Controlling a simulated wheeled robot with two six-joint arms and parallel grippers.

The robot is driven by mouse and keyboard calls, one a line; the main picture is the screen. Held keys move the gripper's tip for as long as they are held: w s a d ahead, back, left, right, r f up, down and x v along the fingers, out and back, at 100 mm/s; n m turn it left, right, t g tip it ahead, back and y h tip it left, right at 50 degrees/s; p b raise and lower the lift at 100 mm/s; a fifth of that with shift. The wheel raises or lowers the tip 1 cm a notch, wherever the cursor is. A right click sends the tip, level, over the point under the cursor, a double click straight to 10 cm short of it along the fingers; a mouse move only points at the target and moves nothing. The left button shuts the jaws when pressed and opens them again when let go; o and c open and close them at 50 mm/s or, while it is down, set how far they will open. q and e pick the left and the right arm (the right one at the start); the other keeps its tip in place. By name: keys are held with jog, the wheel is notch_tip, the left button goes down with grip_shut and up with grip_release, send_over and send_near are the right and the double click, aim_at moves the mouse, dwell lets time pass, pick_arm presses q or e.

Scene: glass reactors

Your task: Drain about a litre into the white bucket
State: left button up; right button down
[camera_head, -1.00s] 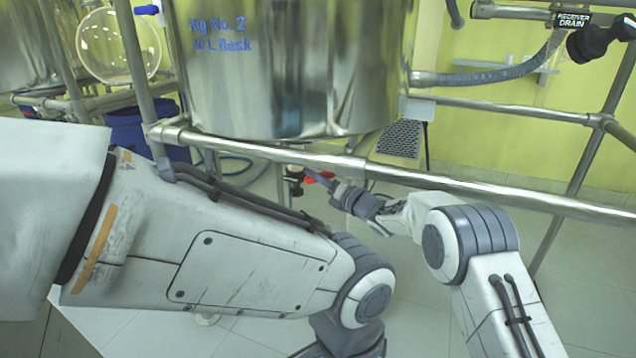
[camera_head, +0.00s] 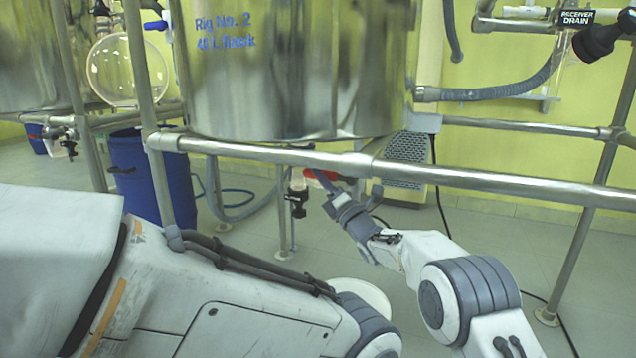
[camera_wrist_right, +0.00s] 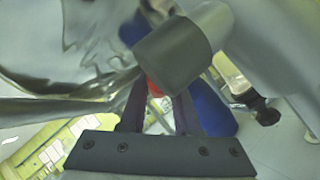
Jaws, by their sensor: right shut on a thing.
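A red valve handle (camera_head: 322,174) shows just under the front rail, below the large steel vessel (camera_head: 300,70) marked Rig No. 2, 40 L flask. A dark drain outlet (camera_head: 298,196) hangs beside it on the left. My right gripper (camera_head: 318,177) reaches up from the lower right and is shut on the red handle. In the right wrist view a bit of red (camera_wrist_right: 156,89) shows between the fingers. A round white thing, likely the white bucket (camera_head: 372,292), is on the floor below, mostly hidden by my left arm. My left gripper is out of view.
A steel rail (camera_head: 480,178) crosses in front, above my right gripper. A blue drum (camera_head: 140,178) stands at the left, near a hose. A grey vented unit (camera_head: 408,160) stands behind the rail. A hose (camera_head: 500,92) runs toward the receiver drain label (camera_head: 577,17).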

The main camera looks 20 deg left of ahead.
jog(key=shift+d, duration=0.1)
jog(key=c, duration=0.6)
grip_release()
jog(key=shift+r, duration=0.1)
jog(key=shift+c, duration=0.2)
jog(key=p+v, duration=0.3)
jog(key=v, duration=0.7)
jog(key=shift+d+p, duration=0.2)
jog(key=shift+p, duration=0.2)
